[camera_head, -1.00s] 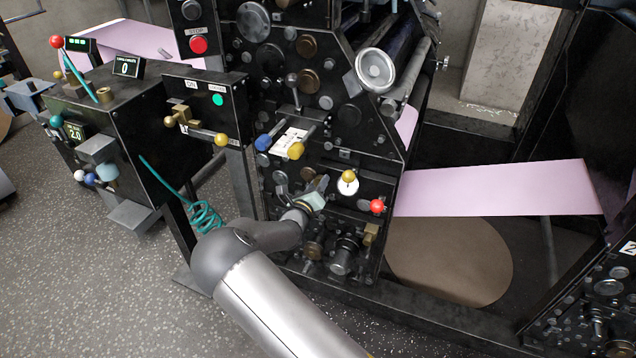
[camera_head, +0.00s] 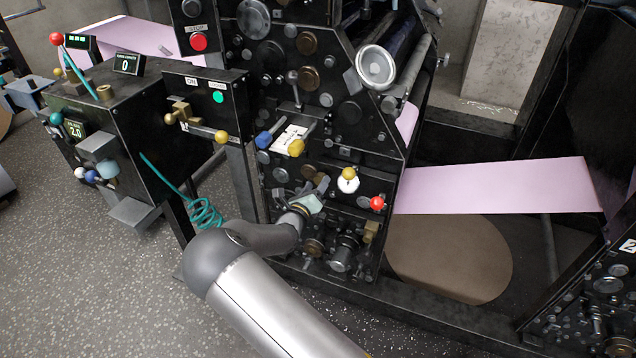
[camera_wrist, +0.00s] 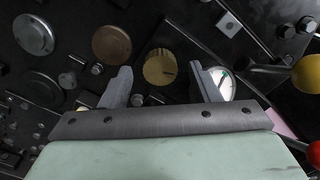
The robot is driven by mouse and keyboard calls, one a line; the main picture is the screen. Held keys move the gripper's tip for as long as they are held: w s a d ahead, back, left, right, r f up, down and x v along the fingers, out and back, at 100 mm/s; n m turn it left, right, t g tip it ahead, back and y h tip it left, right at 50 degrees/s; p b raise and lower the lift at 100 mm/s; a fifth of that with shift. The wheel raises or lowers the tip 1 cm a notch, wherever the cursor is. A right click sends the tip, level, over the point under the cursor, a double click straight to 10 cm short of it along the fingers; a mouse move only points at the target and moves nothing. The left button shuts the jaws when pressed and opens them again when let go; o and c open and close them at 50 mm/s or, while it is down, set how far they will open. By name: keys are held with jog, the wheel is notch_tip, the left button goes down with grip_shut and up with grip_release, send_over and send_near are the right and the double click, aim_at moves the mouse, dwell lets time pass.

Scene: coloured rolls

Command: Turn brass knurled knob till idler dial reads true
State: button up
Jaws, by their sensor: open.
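The brass knob (camera_wrist: 160,68) is a round brass disc on the black machine face in the wrist view. In the head view my gripper (camera_head: 318,187) is close to the machine face, left of the white dial (camera_head: 348,186), and the brass knob is not distinguishable there.
A yellow ball handle (camera_wrist: 306,74) and a red ball (camera_head: 377,203) stick out right of the dial. A bronze disc (camera_wrist: 111,44) and a grey disc (camera_wrist: 33,35) lie left of the knob. A pink web (camera_head: 500,188) runs to the right.

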jog(key=v, duration=1.5)
jog(key=shift+p, duration=0.3)
jog(key=shift+s, duration=0.1)
jog(key=s+d+r+m+g+h+p, duration=0.2)
jog(key=s+d+r+m+g, duration=0.15)
jog(key=d+m, duration=0.35)
jog(key=s+d+r+m+g+h+p, duration=0.1)
jog(key=s+d+r+m+g, duration=0.1)
jog(key=d+r+m+g, duration=0.45)
jog(key=s+d+r+m+g+h+p, duration=0.25)
jog(key=d+m, duration=0.35)
jog(key=d, duration=0.3)
jog(key=s+d+r+m+g+y+p, duration=0.1)
jog(key=s+r+m+y, duration=0.4)
jog(key=s+m, duration=0.5)
jog(key=s+d+r+m+g+y+p, duration=0.1)
jog(key=s+r+m+g+y+p, duration=0.2)
jog(key=s+r+m+y, duration=0.3)
jog(key=s+r+m+p, duration=0.1)
jog(key=s+r+m, duration=0.2)
jog(key=s+m, duration=0.1)
jog(key=shift+d, duration=0.2)
